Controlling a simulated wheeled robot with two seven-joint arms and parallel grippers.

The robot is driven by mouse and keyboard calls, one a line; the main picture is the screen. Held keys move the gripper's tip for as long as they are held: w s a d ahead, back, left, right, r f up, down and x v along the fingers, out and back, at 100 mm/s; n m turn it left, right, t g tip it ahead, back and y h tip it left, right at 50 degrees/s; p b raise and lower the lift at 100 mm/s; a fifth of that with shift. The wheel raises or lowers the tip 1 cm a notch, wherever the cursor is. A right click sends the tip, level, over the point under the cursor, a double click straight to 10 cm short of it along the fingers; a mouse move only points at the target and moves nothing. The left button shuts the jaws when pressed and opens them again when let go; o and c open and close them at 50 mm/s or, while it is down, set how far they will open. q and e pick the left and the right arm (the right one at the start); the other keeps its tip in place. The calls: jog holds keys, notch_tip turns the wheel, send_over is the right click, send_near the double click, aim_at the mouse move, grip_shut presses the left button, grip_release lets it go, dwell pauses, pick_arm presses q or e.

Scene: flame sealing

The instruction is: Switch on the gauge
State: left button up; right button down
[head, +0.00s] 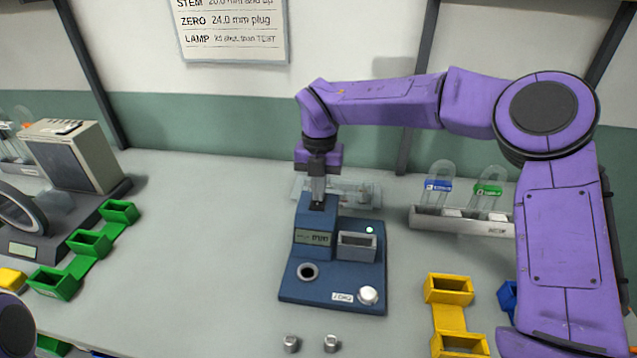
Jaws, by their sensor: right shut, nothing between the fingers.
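The gauge (312,282) is a dark blue stepped box on the grey table, in the middle of the head view. It has a small display (313,238) reading "mm", a lit green lamp (369,230), a round hole, a pale open box part and a white round knob (368,295) at the front right. My right gripper (317,205) points straight down, shut and empty, at the top rear of the gauge. Its tips are at or just above a dark spot there; contact cannot be told. My left gripper is not in view.
Two small metal plugs (291,343) lie in front of the gauge. Green bins (88,243) stand left, yellow bins (449,290) right. A rack (462,224) with glass pieces stands back right, a grey boxed device (75,158) back left. Table left of the gauge is clear.

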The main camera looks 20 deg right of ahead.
notch_tip(320, 180, up, 5)
jog(key=p, duration=0.3)
jog(key=shift+s+r+p, duration=0.1)
jog(key=shift+p, duration=0.3)
jog(key=shift+s+a+r+b, duration=0.15)
jog(key=shift+r+b, duration=0.3)
jog(key=shift+b, duration=0.55)
notch_tip(320, 180, up, 7)
send_over(317, 205)
jog(key=shift+s+r+b, duration=0.15)
jog(key=shift+r+b, duration=0.15)
jog(key=shift+r, duration=0.1)
